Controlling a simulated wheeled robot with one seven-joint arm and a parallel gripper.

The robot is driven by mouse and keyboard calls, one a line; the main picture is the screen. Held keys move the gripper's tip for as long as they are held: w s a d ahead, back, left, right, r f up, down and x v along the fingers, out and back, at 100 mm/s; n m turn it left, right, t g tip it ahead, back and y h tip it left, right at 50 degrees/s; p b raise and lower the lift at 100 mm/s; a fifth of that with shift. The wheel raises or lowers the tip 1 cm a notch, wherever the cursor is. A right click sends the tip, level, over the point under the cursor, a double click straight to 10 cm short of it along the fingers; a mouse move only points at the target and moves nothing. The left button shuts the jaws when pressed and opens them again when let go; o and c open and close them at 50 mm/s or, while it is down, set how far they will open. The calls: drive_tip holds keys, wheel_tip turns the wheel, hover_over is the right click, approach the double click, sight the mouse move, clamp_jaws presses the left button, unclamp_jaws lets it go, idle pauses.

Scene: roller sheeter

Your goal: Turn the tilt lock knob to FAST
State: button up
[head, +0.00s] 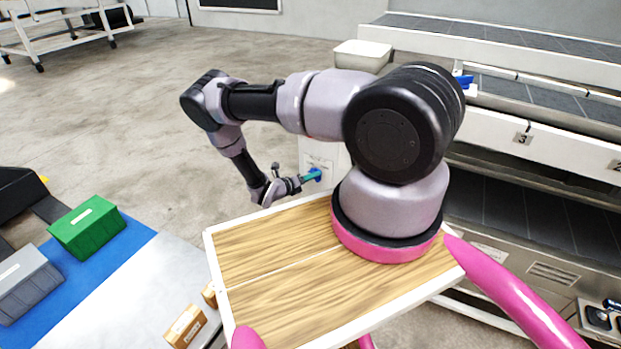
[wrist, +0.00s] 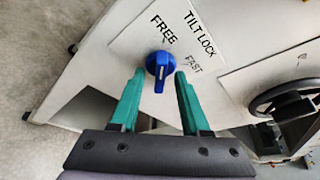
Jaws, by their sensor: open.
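The blue tilt lock knob (wrist: 160,66) sits on a white panel (wrist: 120,50) marked TILT LOCK, with FREE printed at its upper left and FAST at its right. The knob's grip bar runs roughly up and down in the wrist view; I cannot tell which label it points to. My gripper (wrist: 160,75) is open, its two green fingers on either side of the knob, with gaps showing. In the head view my gripper (head: 302,179) reaches toward the blue knob (head: 316,174) on the machine's white side.
A black handwheel (wrist: 285,98) is on the right in the wrist view. A wood-topped board (head: 290,270) lies below my arm. A green box (head: 87,227) and a grey box (head: 25,284) stand at left.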

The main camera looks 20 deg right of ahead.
clamp_jaws()
drive_tip(key=m+t+y, duration=0.1)
drive_tip(key=m+t, duration=0.1)
drive_tip(key=m, duration=0.2)
drive_tip(key=m+t+y, duration=0.2)
drive_tip(key=m, duration=0.2)
drive_tip(key=s+m+t+y, duration=0.1)
drive_tip(key=m+t+y, duration=0.1)
drive_tip(key=m, duration=0.2)
drive_tip(key=shift+d, duration=0.4)
idle(0.6)
drive_tip(key=shift+m+t, duration=0.3)
